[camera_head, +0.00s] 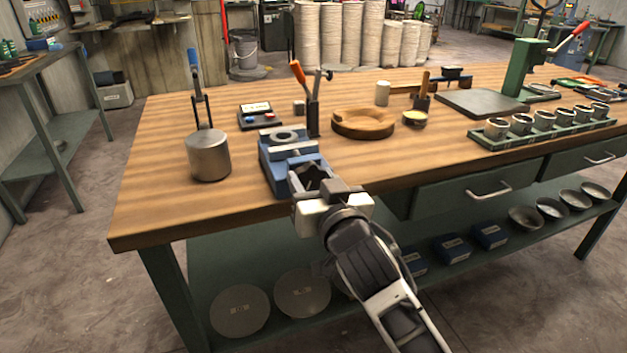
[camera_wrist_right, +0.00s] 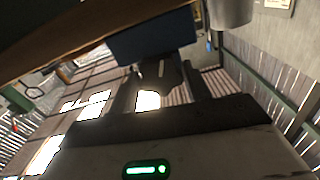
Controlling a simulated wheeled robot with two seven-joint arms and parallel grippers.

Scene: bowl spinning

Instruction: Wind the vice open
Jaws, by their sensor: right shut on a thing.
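My right gripper (camera_head: 313,178) is at the front end of the vice, just off the bench edge. It also shows in the wrist view (camera_wrist_right: 155,80), its dark fingers on both sides of the vice handle (camera_wrist_right: 153,72). It is shut on that handle, which is mostly hidden by the gripper in the head view. My left gripper is not in view.
A metal cylinder (camera_head: 208,156) with a blue-handled tool stands left of the vice. An orange-handled tool (camera_head: 312,112) stands behind it. A round wooden form (camera_head: 363,124) lies to the right. Drawers (camera_head: 460,190) sit below the bench edge. The front left bench top is clear.

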